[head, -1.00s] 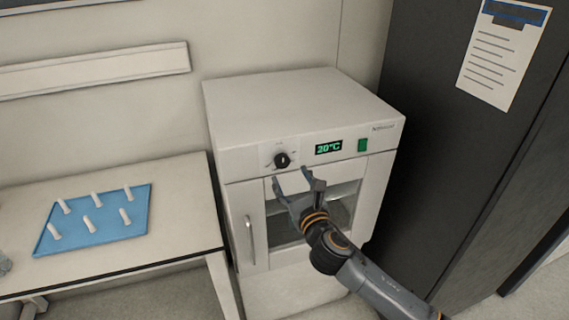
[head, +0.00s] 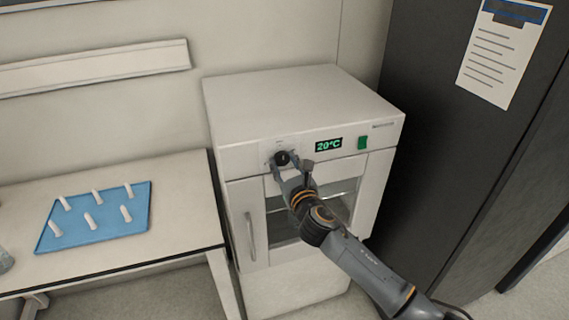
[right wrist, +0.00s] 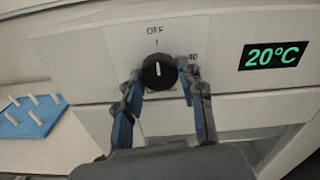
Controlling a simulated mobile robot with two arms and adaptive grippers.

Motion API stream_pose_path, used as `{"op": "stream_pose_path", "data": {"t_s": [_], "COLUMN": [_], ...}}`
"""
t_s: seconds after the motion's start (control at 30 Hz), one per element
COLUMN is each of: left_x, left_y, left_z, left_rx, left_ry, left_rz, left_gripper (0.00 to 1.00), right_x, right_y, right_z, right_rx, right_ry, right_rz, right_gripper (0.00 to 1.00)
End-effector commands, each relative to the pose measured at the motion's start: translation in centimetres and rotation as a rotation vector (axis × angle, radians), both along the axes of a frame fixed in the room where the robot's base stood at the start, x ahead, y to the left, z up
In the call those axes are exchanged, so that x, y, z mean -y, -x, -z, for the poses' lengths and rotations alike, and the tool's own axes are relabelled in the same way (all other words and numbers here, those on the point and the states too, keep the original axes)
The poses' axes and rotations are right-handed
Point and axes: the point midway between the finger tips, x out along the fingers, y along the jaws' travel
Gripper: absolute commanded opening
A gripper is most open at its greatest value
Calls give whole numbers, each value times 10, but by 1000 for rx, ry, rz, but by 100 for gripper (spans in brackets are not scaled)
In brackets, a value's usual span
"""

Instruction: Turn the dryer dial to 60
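The white dryer (head: 300,95) stands against the wall, and its display (head: 328,145) reads 20°C. The black dial (head: 282,158) is on its front panel, left of the display. In the right wrist view the dial (right wrist: 159,72) has its white mark pointing up at OFF, with a "40" label to its right. My right gripper (head: 290,163) is at the dial, its fingers spread. In the right wrist view the open fingers (right wrist: 160,82) stand to either side of the dial, with gaps visible; contact is not clear. My left gripper is not in view.
A green switch (head: 362,144) sits right of the display. The dryer door handle (head: 250,238) is below left of the dial. A table (head: 180,190) with a blue tray (head: 140,222) of white pegs stands left. A dark cabinet (head: 440,150) stands close on the right.

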Motion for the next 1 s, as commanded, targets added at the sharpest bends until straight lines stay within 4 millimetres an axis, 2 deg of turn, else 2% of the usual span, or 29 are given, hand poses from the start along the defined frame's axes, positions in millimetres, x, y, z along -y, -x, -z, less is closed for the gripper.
{"op": "stream_pose_path", "data": {"t_s": [0.03,0.1,0.47,0.67,1.0], "left_x": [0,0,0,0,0], "left_y": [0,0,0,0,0], "left_z": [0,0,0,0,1], "left_rx": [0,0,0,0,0], "left_ry": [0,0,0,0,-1], "left_rz": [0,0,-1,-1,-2], "left_gripper": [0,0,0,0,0], "right_x": [0,0,0,0,-1], "right_y": [0,0,0,0,1], "right_z": [0,0,0,0,1], "right_rx": [0,0,-18,-57,-156], "right_ry": [0,0,-56,-176,-476], "right_rz": [0,0,0,0,1], "right_gripper": [17,7,7,7,7]}}
